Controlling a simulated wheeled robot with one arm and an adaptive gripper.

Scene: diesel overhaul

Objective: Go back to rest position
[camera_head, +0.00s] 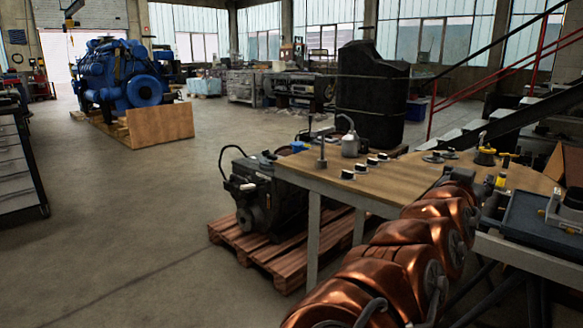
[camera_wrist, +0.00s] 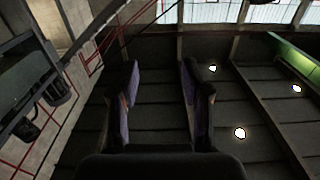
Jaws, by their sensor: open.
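My gripper (camera_wrist: 158,95) shows in the wrist view with its two dark, purple-sided fingers apart and nothing between them. Beyond the fingers are dark beams and bright round lamps, so it seems to face the ceiling. In the head view my copper-coloured arm reaches from the bottom edge up over the right part of the wooden-topped workbench (camera_head: 395,184). The gripper itself cannot be made out clearly there. I cannot tell whether the arm touches the bench.
A metal can (camera_head: 350,145) and several small dark parts stand on the bench. A blue tray (camera_head: 537,222) lies at the right. A dark machine (camera_head: 262,195) sits on a wooden pallet (camera_head: 232,238). A blue engine (camera_head: 118,78) stands far left. The floor at left centre is clear.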

